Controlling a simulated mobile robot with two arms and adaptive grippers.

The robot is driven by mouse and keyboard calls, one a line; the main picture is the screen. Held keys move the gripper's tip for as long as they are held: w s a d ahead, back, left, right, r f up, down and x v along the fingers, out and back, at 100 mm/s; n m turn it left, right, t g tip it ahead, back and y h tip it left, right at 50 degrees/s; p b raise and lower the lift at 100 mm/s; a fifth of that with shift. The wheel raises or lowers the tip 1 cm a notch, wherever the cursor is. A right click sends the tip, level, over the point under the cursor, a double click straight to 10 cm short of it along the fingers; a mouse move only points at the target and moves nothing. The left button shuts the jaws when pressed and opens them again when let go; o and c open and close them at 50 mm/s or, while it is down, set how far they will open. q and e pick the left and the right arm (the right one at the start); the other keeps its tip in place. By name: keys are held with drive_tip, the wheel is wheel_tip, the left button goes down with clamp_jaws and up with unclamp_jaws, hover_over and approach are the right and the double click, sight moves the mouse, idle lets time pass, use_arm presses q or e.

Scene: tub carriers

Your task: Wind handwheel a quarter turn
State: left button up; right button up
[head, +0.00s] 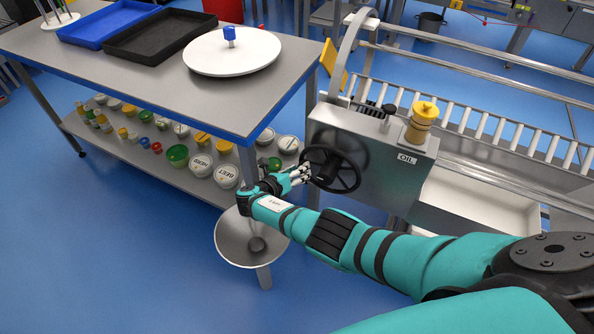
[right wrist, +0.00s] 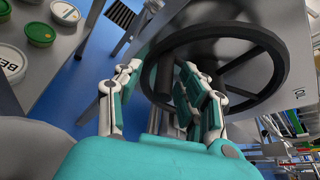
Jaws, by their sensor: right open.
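The black spoked handwheel (head: 330,170) is mounted on the front of a grey metal box (head: 368,150). It also fills the upper middle of the right wrist view (right wrist: 238,32). My right gripper (head: 304,171) is at the left side of the wheel. In the right wrist view its two fingers (right wrist: 160,78) are spread apart. A dark crank grip (right wrist: 166,72) on the wheel shows in the gap between them. I cannot tell whether a finger touches the wheel. My left gripper is not in view.
A steel table (head: 130,75) stands on the left, with several lidded tubs on its lower shelf (head: 150,165). A round funnel-like bowl (head: 232,245) is below my right wrist. A yellow-capped filler (head: 420,122) tops the box. A roller conveyor (head: 500,125) runs behind.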

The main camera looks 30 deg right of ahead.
drive_tip(key=v, duration=1.2)
drive_tip(key=s+d+f+m+g+y, duration=0.15)
drive_tip(key=s+f+m+y, duration=0.3)
drive_tip(key=s+f, duration=0.85)
drive_tip(key=s+f+m+g+y, duration=0.3)
drive_tip(key=s+f+m, duration=0.35)
drive_tip(key=f, duration=0.95)
drive_tip(key=s+d+f+m+y, duration=0.1)
drive_tip(key=s+f+m, duration=0.2)
drive_tip(key=s, duration=0.7)
drive_tip(key=s+d+f+m+y, duration=0.1)
drive_tip(key=s+f+m+y, duration=0.1)
drive_tip(key=s+m, duration=0.5)
drive_tip(key=s+d+f+m+g+y, duration=0.1)
drive_tip(key=s+f+m, duration=0.4)
drive_tip(key=s, duration=0.8)
drive_tip(key=shift+d+m+y, duration=0.3)
drive_tip(key=shift+d+y, duration=0.15)
drive_tip(key=shift+d, duration=0.05)
